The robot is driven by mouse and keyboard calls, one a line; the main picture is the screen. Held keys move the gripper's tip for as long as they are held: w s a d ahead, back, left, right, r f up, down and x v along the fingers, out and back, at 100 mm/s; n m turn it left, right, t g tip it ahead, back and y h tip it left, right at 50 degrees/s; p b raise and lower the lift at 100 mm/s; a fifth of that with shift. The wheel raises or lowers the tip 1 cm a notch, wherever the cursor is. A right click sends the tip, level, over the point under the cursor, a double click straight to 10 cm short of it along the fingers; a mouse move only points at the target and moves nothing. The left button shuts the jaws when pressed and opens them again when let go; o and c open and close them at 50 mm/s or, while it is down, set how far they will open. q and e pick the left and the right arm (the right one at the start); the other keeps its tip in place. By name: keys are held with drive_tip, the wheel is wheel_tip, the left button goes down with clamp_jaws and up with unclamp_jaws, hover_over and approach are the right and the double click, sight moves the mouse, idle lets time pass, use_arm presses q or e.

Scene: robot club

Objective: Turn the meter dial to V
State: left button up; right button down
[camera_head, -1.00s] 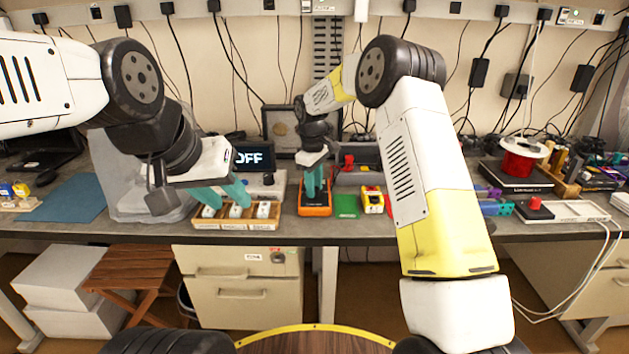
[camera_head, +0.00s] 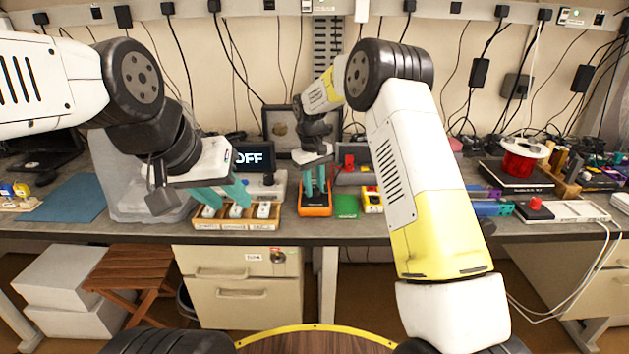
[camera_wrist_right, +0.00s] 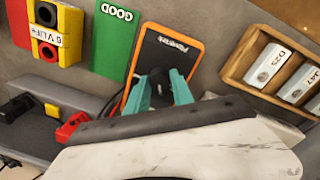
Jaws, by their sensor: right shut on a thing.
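The meter (camera_head: 314,211) is an orange-framed dark handheld unit lying on the bench. It also shows in the right wrist view (camera_wrist_right: 153,55). My right gripper (camera_head: 315,194) has its teal fingers down on the meter, shut on its dial. The dial is mostly hidden between the fingers, and I cannot read where it points. A dark screen (camera_head: 255,158) behind reads "OFF". My left gripper (camera_head: 226,201) is open and empty, above the wooden tray left of the meter.
The wooden tray (camera_head: 236,225) holds white labelled blocks. A green "GOOD" card (camera_head: 346,206) lies right of the meter, with a yellow-and-red block (camera_head: 372,202) beyond it. A grey bin (camera_head: 352,179) stands behind. A blue mat (camera_head: 65,198) lies at the left.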

drive_tip(key=shift+r, duration=0.1)
drive_tip(key=c, duration=1.1)
unclamp_jaws()
drive_tip(key=r, duration=0.7)
drive_tip(key=shift+s+a+r, duration=0.1)
drive_tip(key=shift+a+r, duration=0.15)
drive_tip(key=shift+r, duration=0.1)
